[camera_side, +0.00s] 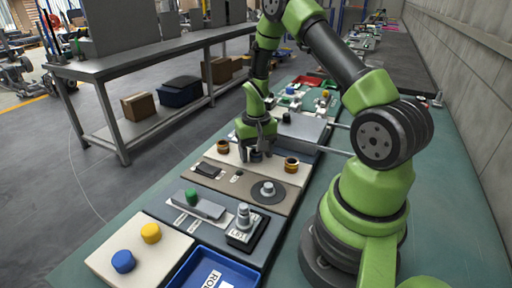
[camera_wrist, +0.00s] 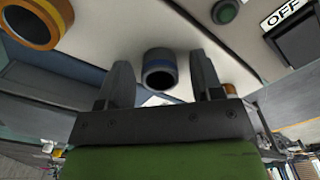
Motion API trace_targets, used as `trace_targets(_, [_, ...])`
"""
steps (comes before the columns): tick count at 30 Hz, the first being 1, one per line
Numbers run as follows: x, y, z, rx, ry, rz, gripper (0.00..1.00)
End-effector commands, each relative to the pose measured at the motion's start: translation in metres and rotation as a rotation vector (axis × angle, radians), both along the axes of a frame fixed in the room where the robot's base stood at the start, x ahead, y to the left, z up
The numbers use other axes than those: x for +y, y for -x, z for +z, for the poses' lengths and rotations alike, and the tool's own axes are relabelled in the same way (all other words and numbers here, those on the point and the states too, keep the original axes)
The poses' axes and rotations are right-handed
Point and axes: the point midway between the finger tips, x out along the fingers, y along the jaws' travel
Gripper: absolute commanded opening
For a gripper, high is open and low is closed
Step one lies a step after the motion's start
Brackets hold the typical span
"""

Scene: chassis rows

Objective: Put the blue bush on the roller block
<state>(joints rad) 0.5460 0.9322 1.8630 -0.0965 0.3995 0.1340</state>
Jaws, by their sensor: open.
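In the side view my gripper (camera_side: 257,152) is low over the pale panel and mostly covers the bush. I cannot tell for sure which part is the roller block; a blue tray (camera_side: 193,258) at the front bears a label starting with "RO", cut off by the picture edge.
An orange-brown bush (camera_side: 291,165) stands right of my gripper and another brown one (camera_side: 222,147) left of it. In front are a dark disc with a knob (camera_side: 268,189), a grey post on a block (camera_side: 243,217), a green knob (camera_side: 192,196) and yellow (camera_side: 151,233) and blue (camera_side: 123,262) caps.

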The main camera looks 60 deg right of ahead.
Motion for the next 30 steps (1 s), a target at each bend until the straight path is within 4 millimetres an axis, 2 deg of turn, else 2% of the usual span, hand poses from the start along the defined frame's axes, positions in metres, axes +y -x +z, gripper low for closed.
trace_targets(5, [-0.001,-0.001,0.017,-0.004,0.002,0.0,0.6])
trace_targets(12, [-0.001,-0.001,0.07,-0.006,0.005,0.001,0.6])
trace_targets(18, [-0.001,-0.001,0.106,-0.004,0.004,0.0,0.6])
trace_targets(23, [0.001,0.0,0.122,-0.004,0.004,0.002,0.6])
trace_targets(26, [0.01,-0.001,0.138,-0.03,0.012,0.02,0.6])
trace_targets(30, [0.044,0.002,0.179,-0.126,0.033,0.08,0.6])
